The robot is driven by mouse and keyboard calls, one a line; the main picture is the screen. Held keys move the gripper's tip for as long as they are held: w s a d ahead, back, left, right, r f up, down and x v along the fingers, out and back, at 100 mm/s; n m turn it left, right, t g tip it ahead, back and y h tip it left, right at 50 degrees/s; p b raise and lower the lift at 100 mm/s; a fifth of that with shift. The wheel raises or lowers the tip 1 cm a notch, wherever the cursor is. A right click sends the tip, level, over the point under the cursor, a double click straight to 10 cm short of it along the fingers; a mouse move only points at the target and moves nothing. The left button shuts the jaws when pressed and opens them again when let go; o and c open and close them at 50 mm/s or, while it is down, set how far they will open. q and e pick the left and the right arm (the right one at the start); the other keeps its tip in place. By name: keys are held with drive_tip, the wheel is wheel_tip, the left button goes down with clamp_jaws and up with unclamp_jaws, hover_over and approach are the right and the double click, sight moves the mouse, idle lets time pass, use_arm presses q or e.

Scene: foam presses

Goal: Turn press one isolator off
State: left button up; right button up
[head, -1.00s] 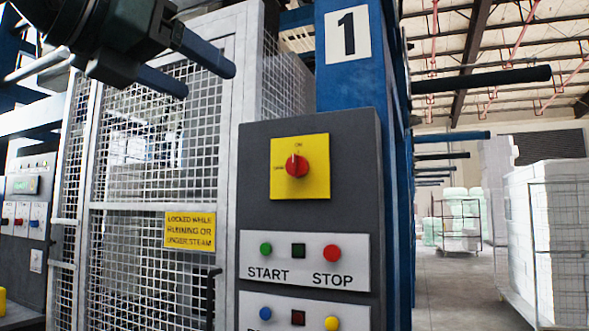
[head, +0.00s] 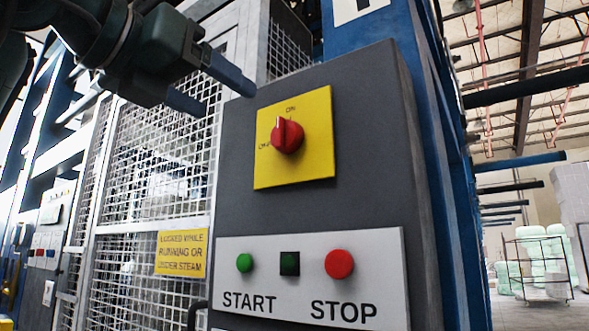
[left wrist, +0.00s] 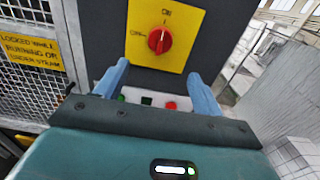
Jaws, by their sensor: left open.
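The isolator is a red rotary knob (head: 287,135) on a yellow plate (head: 318,166), fixed to the grey control box (head: 375,130) of press one. The plate has ON at the top and OFF at the left; the knob's pale mark points up, near ON. My left gripper (head: 217,88) is up and to the left of the knob, open and empty, apart from it. In the left wrist view the knob (left wrist: 159,41) sits beyond the two blue fingers (left wrist: 160,82), a little above and between them. My right gripper is not in view.
Below the isolator are a green START button (head: 244,263), a dark square (head: 290,264) and a red STOP button (head: 339,264). A white mesh guard (head: 150,150) with a yellow warning sign (head: 181,253) stands to the left. A blue post (head: 405,30) rises behind the box.

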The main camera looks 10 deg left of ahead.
sight(278, 133)
use_arm(q)
drive_tip(key=p+x, duration=0.2)
drive_tip(key=x, duration=1)
drive_tip(key=shift+p, duration=0.4)
drive_tip(key=shift+w+d+f, duration=0.1)
drive_tip(key=shift+w+d, duration=0.1)
drive_tip(key=shift+w, duration=0.3)
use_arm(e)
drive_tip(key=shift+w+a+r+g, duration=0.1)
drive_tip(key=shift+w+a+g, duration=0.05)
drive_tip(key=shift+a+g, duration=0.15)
use_arm(q)
drive_tip(key=c, duration=1)
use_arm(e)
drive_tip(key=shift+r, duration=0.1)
